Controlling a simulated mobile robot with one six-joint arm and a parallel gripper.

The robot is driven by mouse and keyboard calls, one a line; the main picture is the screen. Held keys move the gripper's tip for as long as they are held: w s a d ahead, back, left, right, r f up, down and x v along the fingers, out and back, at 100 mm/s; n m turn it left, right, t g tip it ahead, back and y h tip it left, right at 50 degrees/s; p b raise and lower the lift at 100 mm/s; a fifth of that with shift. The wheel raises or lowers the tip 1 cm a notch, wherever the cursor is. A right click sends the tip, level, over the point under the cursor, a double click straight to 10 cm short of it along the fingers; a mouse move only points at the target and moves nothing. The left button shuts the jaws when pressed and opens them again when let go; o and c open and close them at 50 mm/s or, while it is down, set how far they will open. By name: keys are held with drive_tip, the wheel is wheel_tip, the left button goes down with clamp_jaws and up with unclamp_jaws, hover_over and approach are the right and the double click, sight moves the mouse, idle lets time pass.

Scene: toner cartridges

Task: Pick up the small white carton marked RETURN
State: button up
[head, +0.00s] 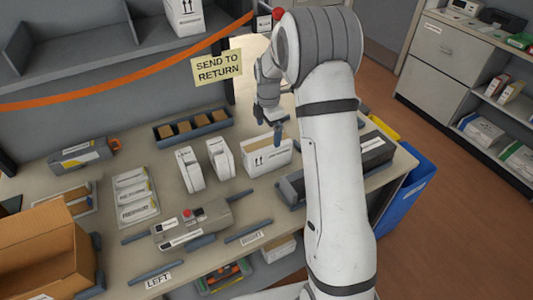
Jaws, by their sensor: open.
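A white carton (266,157) with dark up-arrows stands upright on the table near the middle. Two smaller white packages, one at left (189,170) and one at right (221,159), stand to its left. I cannot read RETURN on any of them. My gripper (268,122) is open and empty, pointing down. In the picture it appears just above the arrow-marked carton's top edge; I cannot tell the exact height or depth gap. My arm hides the area right of the carton.
A dark divided tray (194,129) lies behind the packages, and a grey device with a red button (192,217) in front. A SEND TO RETURN sign (217,68) hangs near an orange strap (140,86). A black box (365,153) and blue bin (408,195) are right.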

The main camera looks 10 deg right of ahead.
sight(266, 142)
drive_tip(key=f, duration=0.2)
drive_tip(key=f+p, duration=0.1)
drive_tip(key=f, duration=0.2)
drive_tip(key=f+p, duration=0.1)
drive_tip(key=f, duration=0.1)
drive_tip(key=shift+s+a+f, duration=0.25)
drive_tip(key=shift+a+f, duration=0.1)
drive_tip(key=shift+f, duration=0.05)
drive_tip(key=shift+c, duration=0.2)
drive_tip(key=shift+r, duration=0.1)
drive_tip(key=c, duration=1.3)
